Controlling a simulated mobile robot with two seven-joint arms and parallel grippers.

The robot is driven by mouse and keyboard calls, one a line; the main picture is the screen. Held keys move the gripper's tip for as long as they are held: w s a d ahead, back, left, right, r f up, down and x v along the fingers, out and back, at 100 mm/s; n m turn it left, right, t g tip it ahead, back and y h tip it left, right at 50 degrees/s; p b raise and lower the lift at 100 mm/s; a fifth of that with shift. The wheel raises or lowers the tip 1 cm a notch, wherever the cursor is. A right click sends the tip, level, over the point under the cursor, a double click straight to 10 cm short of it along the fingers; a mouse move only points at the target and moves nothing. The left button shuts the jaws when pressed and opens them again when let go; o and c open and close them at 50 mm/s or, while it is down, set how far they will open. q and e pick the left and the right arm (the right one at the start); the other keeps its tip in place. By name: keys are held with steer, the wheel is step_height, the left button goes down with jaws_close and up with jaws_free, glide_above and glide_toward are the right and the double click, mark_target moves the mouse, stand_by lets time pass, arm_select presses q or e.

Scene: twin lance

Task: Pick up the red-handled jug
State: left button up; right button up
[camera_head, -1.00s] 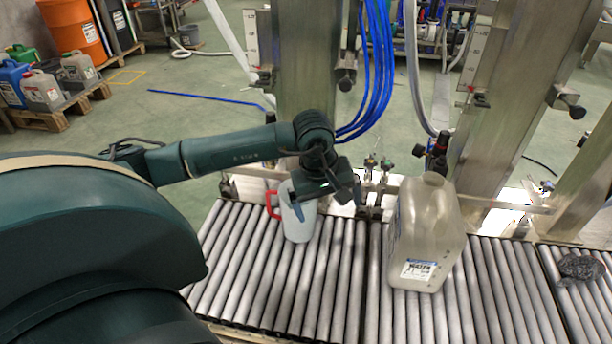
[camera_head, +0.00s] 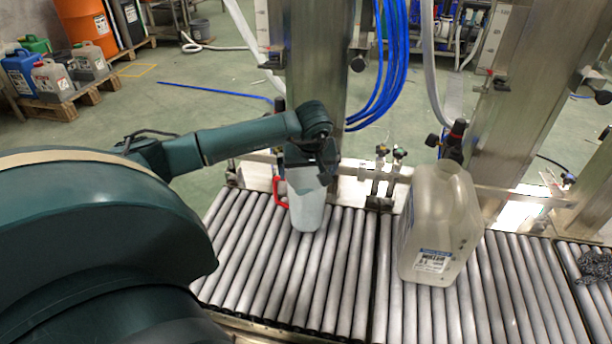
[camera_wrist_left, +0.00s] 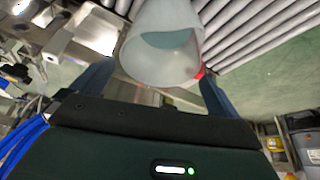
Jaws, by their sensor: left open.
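The red-handled jug (camera_head: 307,212) is pale and translucent and stands upright on the roller conveyor (camera_head: 250,262). Its red handle (camera_head: 279,192) is on its left side in the head view. My left gripper (camera_head: 311,165) is at the jug's upper part and hides some of its top. In the left wrist view, the jug (camera_wrist_left: 165,55) shows between the two dark, spread fingers of my left gripper (camera_wrist_left: 155,78). A bit of red handle (camera_wrist_left: 200,73) shows close to the right finger. I cannot tell whether either finger touches the jug. My right gripper is not seen.
A large translucent container (camera_head: 438,225) with a label stands on the conveyor right of the jug. Metal posts, small valves (camera_head: 390,155) and blue hoses (camera_head: 390,65) are behind the conveyor. The rollers in front of the jug are clear.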

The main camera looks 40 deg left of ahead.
arm_select(q)
steer(key=x, duration=0.3)
steer(key=shift+d, duration=0.1)
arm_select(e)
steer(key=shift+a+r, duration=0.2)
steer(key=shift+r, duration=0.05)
arm_select(q)
steer(key=shift+c, duration=0.4)
steer(key=shift+r, duration=0.1)
steer(key=c, duration=1.6)
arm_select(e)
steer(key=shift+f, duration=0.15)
arm_select(q)
steer(key=shift+r, duration=0.1)
